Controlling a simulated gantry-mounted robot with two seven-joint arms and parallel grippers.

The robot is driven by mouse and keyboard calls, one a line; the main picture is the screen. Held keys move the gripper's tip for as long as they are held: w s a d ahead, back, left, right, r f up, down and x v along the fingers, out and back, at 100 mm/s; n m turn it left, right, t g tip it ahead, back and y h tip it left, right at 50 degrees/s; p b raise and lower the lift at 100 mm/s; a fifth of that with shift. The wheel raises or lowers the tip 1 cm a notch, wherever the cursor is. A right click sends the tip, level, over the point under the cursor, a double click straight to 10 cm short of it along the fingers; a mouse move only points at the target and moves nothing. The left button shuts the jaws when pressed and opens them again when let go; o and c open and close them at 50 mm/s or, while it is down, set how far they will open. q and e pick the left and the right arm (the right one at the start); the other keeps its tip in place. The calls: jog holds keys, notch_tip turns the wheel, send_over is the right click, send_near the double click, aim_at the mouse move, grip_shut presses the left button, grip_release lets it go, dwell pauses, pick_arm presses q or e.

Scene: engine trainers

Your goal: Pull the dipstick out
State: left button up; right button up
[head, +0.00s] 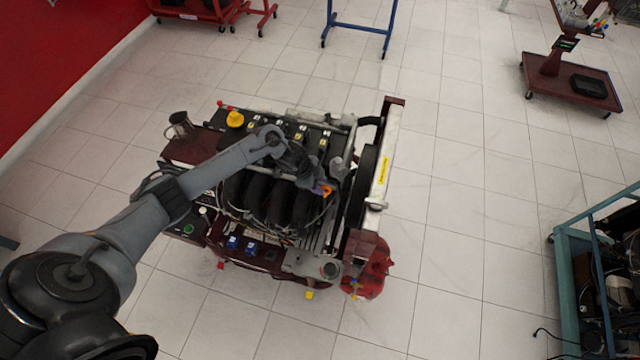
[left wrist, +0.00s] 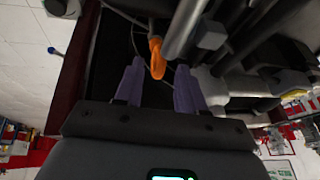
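The dipstick's orange handle (head: 326,190) shows at the front right of the engine (head: 270,190) in the head view. In the left wrist view the orange handle (left wrist: 156,58) lies between the tips of the two purple fingers of my left gripper (left wrist: 158,68). The fingers are apart, with a gap on either side of the handle. In the head view my left gripper (head: 313,178) is over the engine, right by the handle. The dipstick's lower part is hidden among engine parts. My right gripper is in neither view.
The radiator frame (head: 388,150) stands close to the right of the handle, with a red container (head: 370,268) at its lower end. Dark pipes and hoses crowd the handle. Open tiled floor lies right of the engine, before a teal cart (head: 566,270).

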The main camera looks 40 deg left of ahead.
pick_arm(q)
jog(key=shift+w+f, duration=0.15)
jog(key=shift+f, duration=0.2)
grip_shut()
